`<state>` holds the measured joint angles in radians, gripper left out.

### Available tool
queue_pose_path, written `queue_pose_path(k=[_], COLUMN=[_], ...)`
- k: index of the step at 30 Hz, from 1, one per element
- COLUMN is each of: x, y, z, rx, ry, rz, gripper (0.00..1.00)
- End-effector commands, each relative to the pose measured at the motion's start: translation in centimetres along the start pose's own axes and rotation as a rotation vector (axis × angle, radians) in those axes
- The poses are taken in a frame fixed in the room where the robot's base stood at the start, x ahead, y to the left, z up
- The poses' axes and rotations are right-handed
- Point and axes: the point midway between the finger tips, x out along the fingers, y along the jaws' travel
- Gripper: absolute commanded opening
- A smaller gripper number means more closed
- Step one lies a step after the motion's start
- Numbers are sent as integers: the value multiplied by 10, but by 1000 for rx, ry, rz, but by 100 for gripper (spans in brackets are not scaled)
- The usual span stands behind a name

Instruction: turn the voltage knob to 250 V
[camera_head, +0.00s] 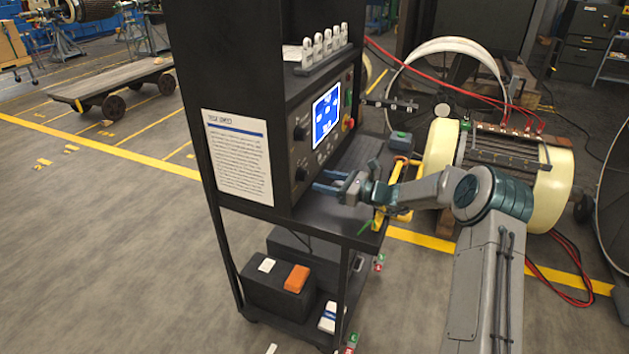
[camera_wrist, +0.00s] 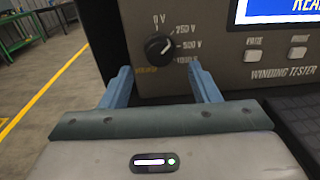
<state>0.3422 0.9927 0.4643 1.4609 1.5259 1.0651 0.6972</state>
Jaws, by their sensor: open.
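The voltage knob (camera_wrist: 158,47) is a round black dial on the dark tester panel. Labels 0 V, 250 V, 500 V and a partly hidden 1000 V run clockwise from its top to its lower right. A small light mark shows on the knob's right side, but its exact setting is hard to read. In the head view, the lower black knob (camera_head: 301,173) appears to be this one. My gripper (camera_head: 320,180) is open before the panel. In the wrist view, its blue fingers (camera_wrist: 160,70) stand apart, empty, below and either side of the knob, apparently not touching it.
A lit blue screen (camera_head: 326,115) and another black knob (camera_head: 300,132) sit higher on the panel. A keyboard (camera_head: 355,152) lies on the shelf beside my gripper. A yellow-handled tool (camera_head: 405,190) is at the shelf's right edge. Open floor lies left of the cabinet.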

Motion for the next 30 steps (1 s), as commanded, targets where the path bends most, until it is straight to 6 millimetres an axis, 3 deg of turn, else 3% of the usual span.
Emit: queue_pose_path(k=[6,12,26,30], x=[-51,-79,-88,-83], y=[-1,0,1,15], z=[-1,-1,0,6], rx=[-1,-1,-2,-51], ry=[0,0,1,49], rz=[-2,-1,2,41], gripper=[56,56,56,56])
